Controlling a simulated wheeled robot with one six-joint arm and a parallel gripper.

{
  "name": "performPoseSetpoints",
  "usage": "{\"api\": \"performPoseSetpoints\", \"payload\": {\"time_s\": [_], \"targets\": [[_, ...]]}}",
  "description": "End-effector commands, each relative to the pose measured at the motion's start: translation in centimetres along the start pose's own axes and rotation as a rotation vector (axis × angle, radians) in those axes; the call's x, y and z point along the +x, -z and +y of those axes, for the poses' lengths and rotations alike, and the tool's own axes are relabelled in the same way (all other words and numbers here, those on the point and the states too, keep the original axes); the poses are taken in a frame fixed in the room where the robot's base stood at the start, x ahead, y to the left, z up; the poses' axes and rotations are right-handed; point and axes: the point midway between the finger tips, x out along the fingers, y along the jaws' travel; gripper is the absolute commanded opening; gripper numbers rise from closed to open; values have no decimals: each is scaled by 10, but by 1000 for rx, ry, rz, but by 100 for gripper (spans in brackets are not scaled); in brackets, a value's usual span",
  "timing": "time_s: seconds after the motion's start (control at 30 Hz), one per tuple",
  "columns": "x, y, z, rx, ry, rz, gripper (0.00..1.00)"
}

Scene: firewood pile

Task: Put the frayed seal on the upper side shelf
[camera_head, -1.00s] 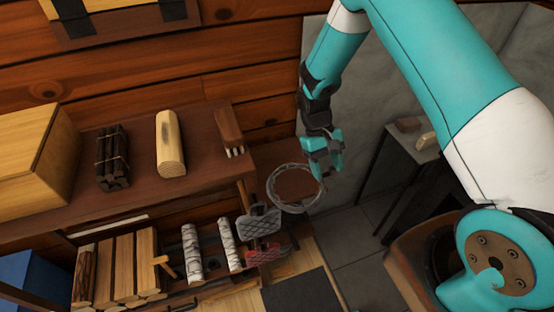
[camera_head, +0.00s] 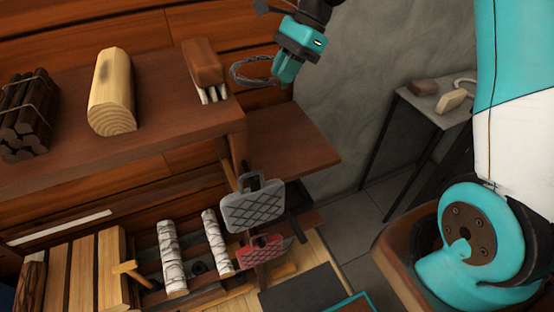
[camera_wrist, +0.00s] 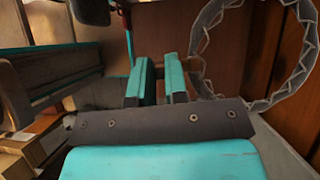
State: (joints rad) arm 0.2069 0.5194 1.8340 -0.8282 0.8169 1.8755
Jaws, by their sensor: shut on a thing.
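The frayed seal (camera_head: 234,72) is a thin grey ring with a ragged edge. My gripper (camera_head: 284,72) is shut on its right side and holds it in the air near the wooden wall. In the wrist view, the seal (camera_wrist: 198,50) shows large at the right, with a zigzag inner edge, beside my fingers (camera_wrist: 160,75). The exact grip point is hidden. The upper side shelf (camera_head: 290,150) is a bare brown board off the right end of the long shelf. The seal and gripper are above and behind it in the head view.
The long shelf (camera_head: 165,152) holds a bundle of dark sticks (camera_head: 24,115), a split log (camera_head: 112,90) and a brush (camera_head: 204,68). A grey grid paddle (camera_head: 253,207) and a red one (camera_head: 262,249) hang below. A small table (camera_head: 440,117) stands right.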

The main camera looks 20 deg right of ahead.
Motion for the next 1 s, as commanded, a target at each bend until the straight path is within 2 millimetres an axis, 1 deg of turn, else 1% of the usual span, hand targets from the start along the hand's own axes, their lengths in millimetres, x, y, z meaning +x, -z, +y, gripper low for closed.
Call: {"api": "performPoseSetpoints", "payload": {"time_s": [0.03,0.2,0.33,0.4,0.47,0.57,0.8,0.9,1.0], "targets": [[12,2,2,72,60,-1,0],[7,-16,10,285,198,-9,0],[3,-25,16,371,250,-13,0],[4,-26,17,396,262,-13,0],[9,-23,18,407,265,-13,0],[28,-11,18,413,263,-13,0],[86,26,16,412,261,-12,0],[107,39,15,411,261,-12,0],[122,49,14,409,263,-12,0]]}}
